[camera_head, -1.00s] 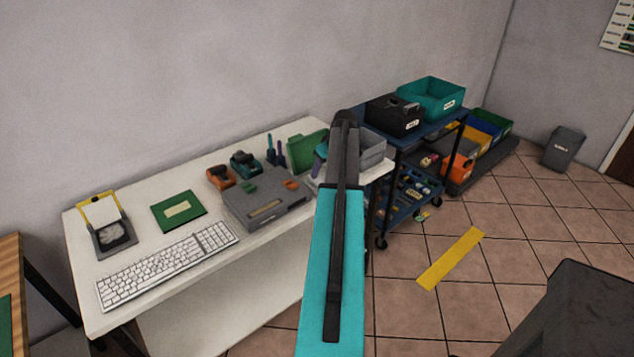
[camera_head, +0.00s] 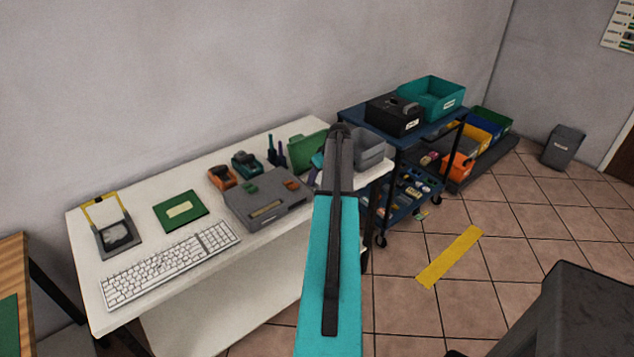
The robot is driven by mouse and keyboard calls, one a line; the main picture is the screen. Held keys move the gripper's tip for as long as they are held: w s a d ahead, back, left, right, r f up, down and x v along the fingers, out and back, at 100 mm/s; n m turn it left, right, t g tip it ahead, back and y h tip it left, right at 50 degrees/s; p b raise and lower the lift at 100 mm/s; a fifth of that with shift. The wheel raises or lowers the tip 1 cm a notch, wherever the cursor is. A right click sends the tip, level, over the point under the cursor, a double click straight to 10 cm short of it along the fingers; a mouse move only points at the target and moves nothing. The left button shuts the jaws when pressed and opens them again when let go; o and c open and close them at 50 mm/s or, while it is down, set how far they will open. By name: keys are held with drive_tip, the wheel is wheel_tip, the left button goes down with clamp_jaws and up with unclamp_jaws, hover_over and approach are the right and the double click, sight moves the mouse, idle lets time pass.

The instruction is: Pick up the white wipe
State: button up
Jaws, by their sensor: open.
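I cannot make out the white wipe for certain. My teal and black arm rises through the middle of the view, in front of the table's right end. It hides part of what lies there. My gripper does not show; the arm's far end hides whatever is beyond it.
A blue cart (camera_head: 357,114) carries a black box (camera_head: 394,114) and a teal bin (camera_head: 432,98).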

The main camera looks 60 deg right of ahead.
sight(320, 178)
drive_tip(key=c, duration=0.8)
drive_tip(key=shift+r, duration=0.15)
drive_tip(key=shift+r+b, duration=1.4)
drive_tip(key=shift+r, duration=3.5)
